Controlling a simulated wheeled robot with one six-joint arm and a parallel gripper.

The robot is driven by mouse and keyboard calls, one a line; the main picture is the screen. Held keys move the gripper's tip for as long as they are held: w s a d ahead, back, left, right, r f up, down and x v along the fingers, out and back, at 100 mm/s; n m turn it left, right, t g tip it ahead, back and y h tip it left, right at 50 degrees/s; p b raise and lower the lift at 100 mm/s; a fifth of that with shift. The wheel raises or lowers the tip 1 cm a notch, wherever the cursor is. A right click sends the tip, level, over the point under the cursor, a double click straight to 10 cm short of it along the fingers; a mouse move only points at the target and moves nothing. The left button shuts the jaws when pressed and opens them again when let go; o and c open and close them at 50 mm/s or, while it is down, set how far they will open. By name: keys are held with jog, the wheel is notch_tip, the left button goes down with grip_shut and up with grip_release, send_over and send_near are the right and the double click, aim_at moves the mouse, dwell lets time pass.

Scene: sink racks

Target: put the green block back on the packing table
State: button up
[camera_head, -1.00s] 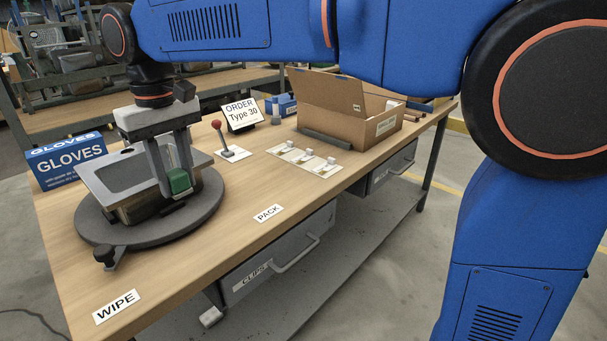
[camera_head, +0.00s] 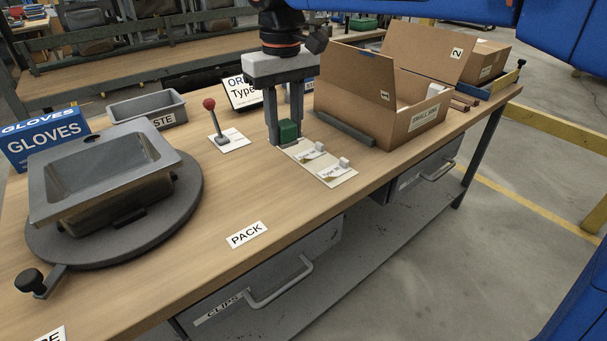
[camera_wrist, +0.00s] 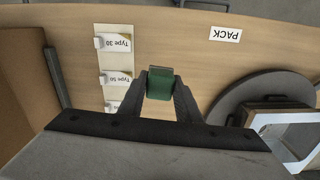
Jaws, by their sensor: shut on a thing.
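The green block (camera_head: 288,131) is between the fingers of my gripper (camera_head: 287,140), which is shut on it. In the head view my gripper points down at the left end of the white card strip, beside the lever. In the wrist view the green block (camera_wrist: 160,84) shows between the fingertips (camera_wrist: 162,92), with bare wood around it and the cards to its left. I cannot tell whether the block touches the table. The packing table (camera_head: 190,265) has a wooden top with a PACK label (camera_head: 247,234).
A grey sink (camera_head: 60,205) sits on a dark turntable (camera_head: 190,205) at left. A red-knobbed lever (camera_head: 217,125) stands left of my gripper. White cards (camera_head: 335,172) with small clips lie to its right. An open cardboard box (camera_head: 405,128) is further right. The table middle is clear.

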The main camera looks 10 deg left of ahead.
aim_at(280, 186)
jog(key=shift+s+a+f+n, duration=0.35)
jog(key=shift+s+a+n, duration=0.05)
jog(key=shift+s+a, duration=0.15)
notch_tip(280, 186, down, 10)
jog(key=shift+a+r, duration=0.15)
jog(key=o, duration=1.1)
notch_tip(280, 186, up, 12)
dwell(0.3)
